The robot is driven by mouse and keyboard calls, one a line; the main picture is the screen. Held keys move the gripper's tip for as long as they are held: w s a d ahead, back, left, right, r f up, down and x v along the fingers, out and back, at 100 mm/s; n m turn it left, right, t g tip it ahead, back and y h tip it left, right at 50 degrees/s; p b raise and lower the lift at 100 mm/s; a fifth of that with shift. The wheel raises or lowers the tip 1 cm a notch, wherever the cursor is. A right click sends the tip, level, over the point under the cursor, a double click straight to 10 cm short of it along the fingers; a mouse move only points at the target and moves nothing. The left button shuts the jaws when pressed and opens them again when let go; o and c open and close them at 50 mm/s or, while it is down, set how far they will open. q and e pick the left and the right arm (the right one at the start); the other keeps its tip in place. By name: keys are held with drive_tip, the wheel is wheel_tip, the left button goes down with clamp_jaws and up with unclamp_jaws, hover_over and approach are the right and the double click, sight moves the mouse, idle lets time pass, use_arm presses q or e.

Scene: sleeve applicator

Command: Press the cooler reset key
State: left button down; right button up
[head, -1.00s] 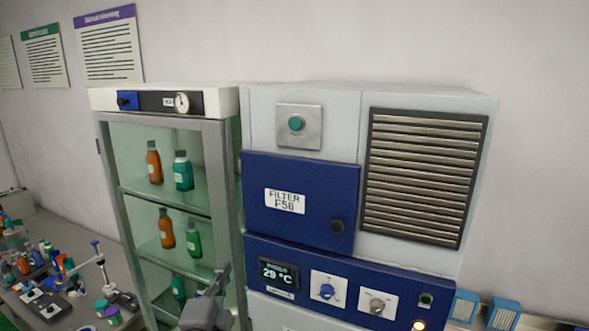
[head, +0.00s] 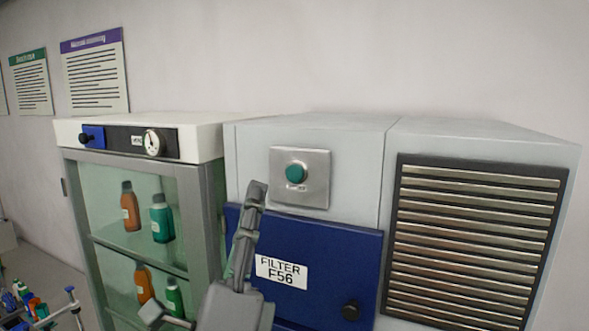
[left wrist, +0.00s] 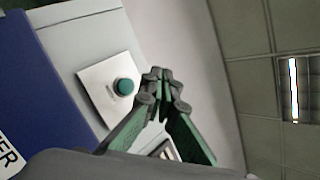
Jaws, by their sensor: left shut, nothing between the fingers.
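The reset key is a round green button (head: 295,173) on a square silver plate (head: 314,192), on the light grey front of the cooler (head: 350,150), above the blue filter door. My left gripper (head: 257,188) is shut and empty. In the head view its tip is just left of the plate and a little lower than the button. In the left wrist view the button (left wrist: 124,87) and its plate (left wrist: 95,82) are left of the shut fingertips (left wrist: 158,75), with a visible gap between. The small label under the button is too blurred to read. My right gripper is not in view.
The blue door (head: 330,250) has a FILTER F56 label and a dark knob (head: 351,310). A slatted vent (head: 475,240) is at right. A glass-fronted cabinet (head: 140,140) with bottles stands at left.

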sight(295, 173)
use_arm(q)
drive_tip(key=w+d, duration=0.1)
drive_tip(key=w, duration=0.1)
drive_tip(key=w+d, duration=0.1)
drive_tip(key=w, duration=0.1)
drive_tip(key=w+d, duration=0.1)
drive_tip(key=w, duration=0.1)
drive_tip(key=shift+d+r+b, duration=0.2)
drive_tip(key=shift+d+b, duration=0.05)
drive_tip(key=shift+b, duration=0.05)
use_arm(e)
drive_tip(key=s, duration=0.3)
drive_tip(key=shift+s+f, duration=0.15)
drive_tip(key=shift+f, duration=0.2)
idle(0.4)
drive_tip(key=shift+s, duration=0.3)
